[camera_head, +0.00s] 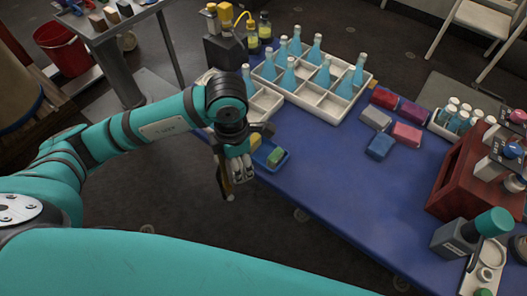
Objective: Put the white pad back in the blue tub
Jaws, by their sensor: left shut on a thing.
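The blue tub (285,164) stands at the near left edge of the blue table, with a green pad (275,155) and a yellow pad (256,142) in it. A pale grey-white pad (376,118) lies on the table right of the tub, among other coloured pads. My left gripper (238,172) points down just left of the tub, over the table's edge. It is shut on what looks like a long, narrow brown thing (226,184), partly hidden by the fingers. My right gripper is not in view.
Red, purple, pink and blue pads (380,146) lie around the white one. A white divided crate (330,106) with several blue bottles stands behind. A dark red rack (457,186) is at the right. The table's middle front is clear.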

